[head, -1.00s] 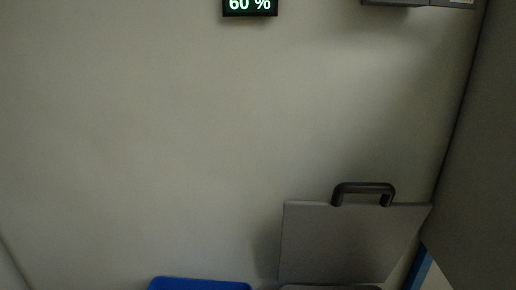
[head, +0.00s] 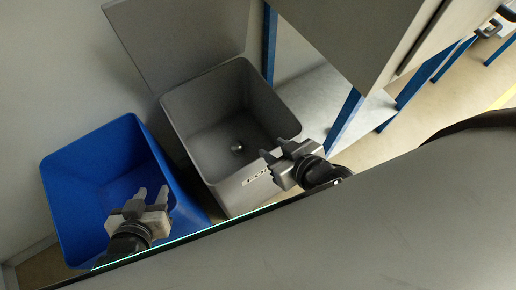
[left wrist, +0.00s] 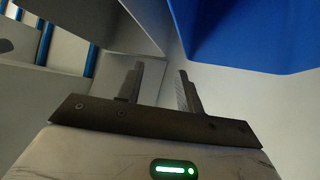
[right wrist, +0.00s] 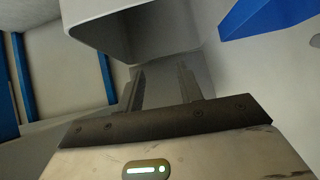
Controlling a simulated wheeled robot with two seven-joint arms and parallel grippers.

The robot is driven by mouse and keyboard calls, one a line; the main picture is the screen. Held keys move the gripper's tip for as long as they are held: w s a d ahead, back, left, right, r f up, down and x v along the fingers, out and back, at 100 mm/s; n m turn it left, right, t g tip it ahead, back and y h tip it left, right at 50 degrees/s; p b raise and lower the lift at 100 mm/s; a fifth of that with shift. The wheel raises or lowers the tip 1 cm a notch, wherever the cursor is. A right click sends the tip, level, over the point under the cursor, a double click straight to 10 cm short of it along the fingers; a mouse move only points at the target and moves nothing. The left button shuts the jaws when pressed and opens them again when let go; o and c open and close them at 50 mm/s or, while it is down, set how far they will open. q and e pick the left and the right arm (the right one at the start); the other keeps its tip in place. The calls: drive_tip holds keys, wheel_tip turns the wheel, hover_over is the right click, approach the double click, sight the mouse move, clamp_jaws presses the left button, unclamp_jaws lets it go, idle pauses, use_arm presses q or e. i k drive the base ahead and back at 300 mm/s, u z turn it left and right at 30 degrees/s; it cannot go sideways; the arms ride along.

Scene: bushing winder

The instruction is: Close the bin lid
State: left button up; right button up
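The grey bin (head: 222,190) stands open in the middle of the head view. Its flat grey lid (head: 180,42) is raised behind it, against the wall; the lid's handle is out of view now. A small shiny object (head: 237,147) lies inside the bin. My left gripper (head: 152,192) is open and empty, over the near right part of the blue bin. My right gripper (head: 273,150) is open and empty, near the grey bin's right rim corner. The fingers stand apart in the left wrist view (left wrist: 160,85) and in the right wrist view (right wrist: 161,82).
The blue bin (head: 78,165) stands open, left of the grey one. A grey cabinet (head: 350,35) and a table with blue legs (head: 345,120) are to the right. The pale wall (head: 50,60) is behind the bins. Floor shows at the right.

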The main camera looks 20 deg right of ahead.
sight(169, 43)
drive_tip(key=z, duration=0.3)
drive_tip(key=k, duration=1.1)
drive_tip(key=u, duration=0.8)
